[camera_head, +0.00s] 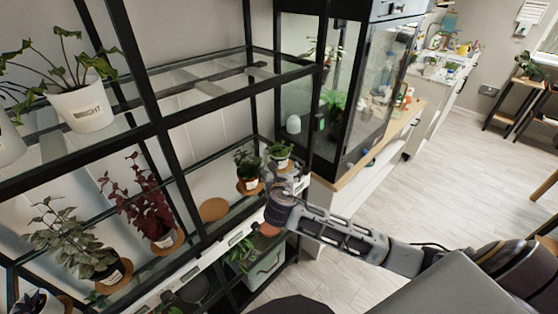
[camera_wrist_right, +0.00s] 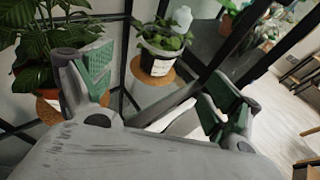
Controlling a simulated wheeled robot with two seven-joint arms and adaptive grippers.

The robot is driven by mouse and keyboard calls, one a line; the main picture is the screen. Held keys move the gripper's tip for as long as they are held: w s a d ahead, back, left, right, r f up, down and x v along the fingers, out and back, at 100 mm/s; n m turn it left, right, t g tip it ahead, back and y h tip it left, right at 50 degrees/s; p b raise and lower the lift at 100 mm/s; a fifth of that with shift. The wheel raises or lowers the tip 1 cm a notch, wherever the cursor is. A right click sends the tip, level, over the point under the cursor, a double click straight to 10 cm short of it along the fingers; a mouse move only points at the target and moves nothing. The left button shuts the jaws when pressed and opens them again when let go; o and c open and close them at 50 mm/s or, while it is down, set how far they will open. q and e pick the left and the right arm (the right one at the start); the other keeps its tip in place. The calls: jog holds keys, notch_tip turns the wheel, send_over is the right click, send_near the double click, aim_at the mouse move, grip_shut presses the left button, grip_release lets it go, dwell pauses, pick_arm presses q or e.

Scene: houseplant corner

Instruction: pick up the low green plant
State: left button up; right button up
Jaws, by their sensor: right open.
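The low green plant (camera_head: 280,151) stands in a small pot on a round cork mat at the right end of the middle glass shelf. It also shows in the right wrist view (camera_wrist_right: 165,38), with a white label on its pot. My right gripper (camera_head: 287,181) is at the shelf's front edge, just in front of this plant. In the wrist view its fingers (camera_wrist_right: 158,88) are open and empty, with the plant beyond the gap between them. The gripper's fingertips are small and partly hidden in the head view. My left gripper is not in view.
A taller leafy plant (camera_head: 248,166) in an orange-brown pot stands close on the left. A bare cork mat (camera_head: 214,209) and a dark red plant (camera_head: 148,202) are farther left. Black shelf posts and a glass cabinet (camera_head: 345,90) border the plant on the right.

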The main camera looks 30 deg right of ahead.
aim_at(280, 155)
jog(key=shift+w+d, duration=0.1)
dwell(0.3)
jog(key=shift+x, duration=4.05)
jog(key=shift+x, duration=2.75)
jog(key=shift+f, duration=0.1)
jog(key=c, duration=1)
jog(key=shift+r, duration=5.1)
